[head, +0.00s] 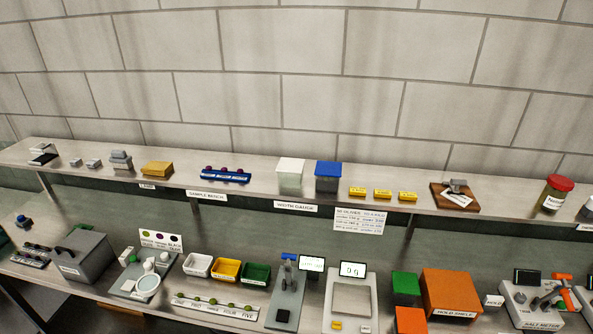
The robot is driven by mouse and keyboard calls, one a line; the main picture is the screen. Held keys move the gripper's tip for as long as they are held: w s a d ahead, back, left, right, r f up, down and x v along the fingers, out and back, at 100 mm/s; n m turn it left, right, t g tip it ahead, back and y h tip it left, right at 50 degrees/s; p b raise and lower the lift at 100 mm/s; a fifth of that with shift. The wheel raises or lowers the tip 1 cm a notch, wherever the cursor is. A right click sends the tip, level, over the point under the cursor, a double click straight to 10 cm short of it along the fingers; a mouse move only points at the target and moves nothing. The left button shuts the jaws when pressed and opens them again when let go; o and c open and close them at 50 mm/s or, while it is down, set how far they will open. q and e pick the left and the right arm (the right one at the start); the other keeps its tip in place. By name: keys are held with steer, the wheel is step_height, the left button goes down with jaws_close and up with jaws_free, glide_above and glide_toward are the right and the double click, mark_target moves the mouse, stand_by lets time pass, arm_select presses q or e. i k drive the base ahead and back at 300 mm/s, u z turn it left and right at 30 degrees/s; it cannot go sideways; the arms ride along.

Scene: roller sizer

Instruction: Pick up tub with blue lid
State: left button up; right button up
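A tub with a blue lid (328,177) stands upright on the upper shelf, a little right of the middle in the head view. Its body below the lid looks dark and partly see-through. A tub with a white lid (290,173) stands just to its left. Small yellow blocks (357,191) sit just to its right. Neither of my grippers is in view.
The upper shelf (240,195) runs across the view before a block wall. Below it, a crowded bench holds a grey box (82,257), white, yellow and green trays (227,269), a scale (349,298) and an orange box (450,293). A red-lidded jar (557,192) stands far right.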

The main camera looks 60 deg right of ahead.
mark_target(328, 174)
steer(key=z, duration=0.25)
steer(key=i, duration=0.85)
steer(key=z, duration=0.45)
